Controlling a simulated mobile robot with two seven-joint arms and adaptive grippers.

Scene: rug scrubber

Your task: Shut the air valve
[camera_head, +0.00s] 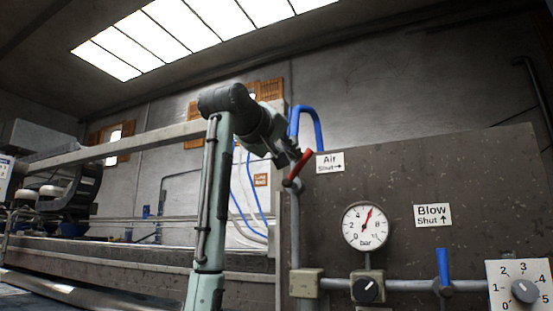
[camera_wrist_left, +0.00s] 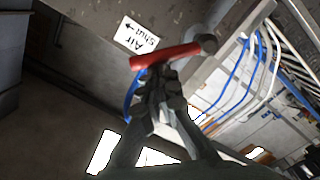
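The air valve's red lever (camera_head: 301,164) is on a vertical grey pipe left of the panel. It slants up and to the right from its pivot. Beside it a label reads "Air Shut" with an arrow to the right (camera_head: 330,162). My left gripper (camera_head: 296,154) is at the lever's upper part, its fingers drawn together. In the left wrist view the red lever (camera_wrist_left: 168,56) crosses just past the fingertips (camera_wrist_left: 160,78). The tips look very close to it or touching; I see no finger wrapped around it. My right gripper is out of view.
A pressure gauge (camera_head: 366,226), a black knob (camera_head: 367,290), a blue blow lever (camera_head: 443,266) standing upright and a numbered dial (camera_head: 523,289) are on the panel. A blue hose (camera_head: 317,122) arches above the red lever. A long machine frame (camera_head: 110,260) lies at left.

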